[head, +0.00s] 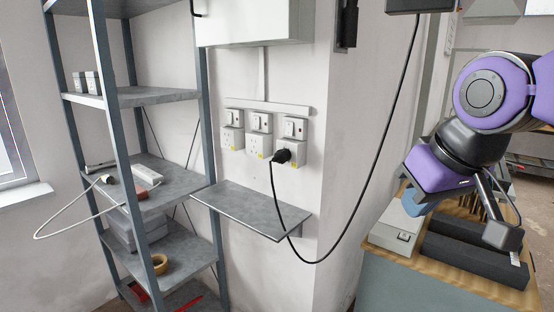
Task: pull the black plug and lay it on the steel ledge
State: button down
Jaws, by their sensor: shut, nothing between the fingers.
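The black plug (282,156) sits in the rightmost of three white wall sockets (293,140). Its black cord (277,200) drops in front of the steel ledge, loops below it and rises to the right to a dark box at the top. The steel ledge (245,207) is a bare grey shelf on the wall below the sockets. My gripper (413,206) is at the right, well apart from the plug and ledge, above the workbench. It points downward, is shut and holds nothing. Its fingertips are small and partly hard to make out.
A metal shelving rack (163,190) stands left of the ledge, holding a white power strip (147,174) and a tape roll (160,263). A wall cabinet (255,22) is above the sockets. Under my arm, the wooden bench holds a white box (395,236) and dark blocks (470,262).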

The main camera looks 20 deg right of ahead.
aim_at(282, 156)
jog(key=i+l+u, duration=0.25)
jog(key=l+u, duration=0.3)
jog(key=i+l+u, duration=0.25)
jog(key=l, duration=0.15)
jog(key=l+u, duration=0.3)
